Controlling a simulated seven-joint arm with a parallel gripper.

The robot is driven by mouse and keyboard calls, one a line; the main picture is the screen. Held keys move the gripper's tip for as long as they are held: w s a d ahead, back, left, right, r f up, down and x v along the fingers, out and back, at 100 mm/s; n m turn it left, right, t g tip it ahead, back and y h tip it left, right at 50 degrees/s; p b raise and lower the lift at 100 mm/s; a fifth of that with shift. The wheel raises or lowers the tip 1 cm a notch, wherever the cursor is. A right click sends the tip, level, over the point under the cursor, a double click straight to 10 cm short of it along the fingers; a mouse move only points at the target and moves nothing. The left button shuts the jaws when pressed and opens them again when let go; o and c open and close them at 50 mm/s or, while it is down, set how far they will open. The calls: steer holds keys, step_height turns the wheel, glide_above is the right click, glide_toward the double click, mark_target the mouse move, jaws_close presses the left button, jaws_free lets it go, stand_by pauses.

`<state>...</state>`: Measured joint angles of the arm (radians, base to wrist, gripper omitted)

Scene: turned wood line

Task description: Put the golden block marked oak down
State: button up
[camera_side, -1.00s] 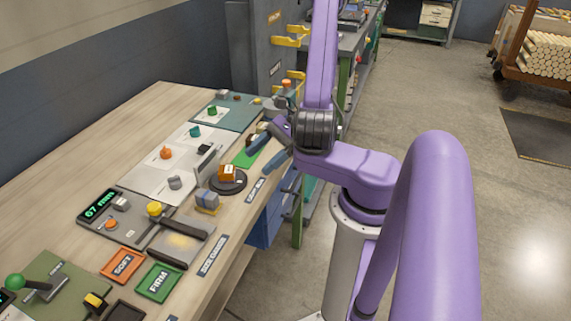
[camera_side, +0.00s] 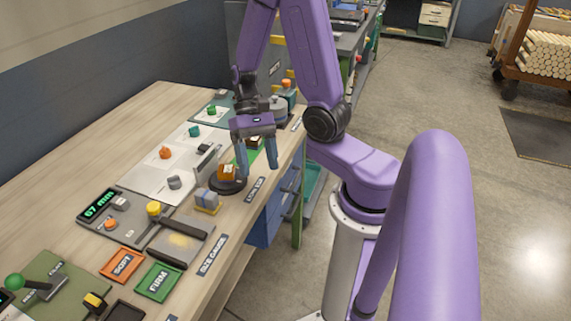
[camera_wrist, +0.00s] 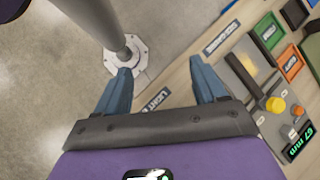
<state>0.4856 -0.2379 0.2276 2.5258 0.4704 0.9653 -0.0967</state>
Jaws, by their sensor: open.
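My gripper (camera_side: 257,166) is open, its two blue fingers spread and pointing down over the front edge of the bench, with nothing between them. The fingers also show empty in the wrist view (camera_wrist: 160,68). A brown block with a pale label (camera_side: 254,142) is partly hidden behind the gripper, at the green mat (camera_side: 245,155). I cannot read the mark on either block. Neither block shows in the wrist view.
Orange SOFT (camera_side: 121,264) and green FIRM (camera_side: 159,282) trays lie nearer. Grey and orange round pieces (camera_side: 283,100) stand behind the gripper.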

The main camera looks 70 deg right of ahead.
steer(key=s+a+r+n+t+h, duration=0.2)
steer(key=s+a+r+n, duration=0.1)
steer(key=n, duration=0.6)
steer(key=s+a+r+n+t+h, duration=0.2)
steer(key=s+n, duration=0.4)
steer(key=n, duration=0.3)
steer(key=shift+s+a+r+n+t+h, duration=0.35)
steer(key=shift+a+r+h, duration=0.35)
steer(key=shift+a+r, duration=0.5)
steer(key=shift+w+f, duration=0.1)
stand_by(0.6)
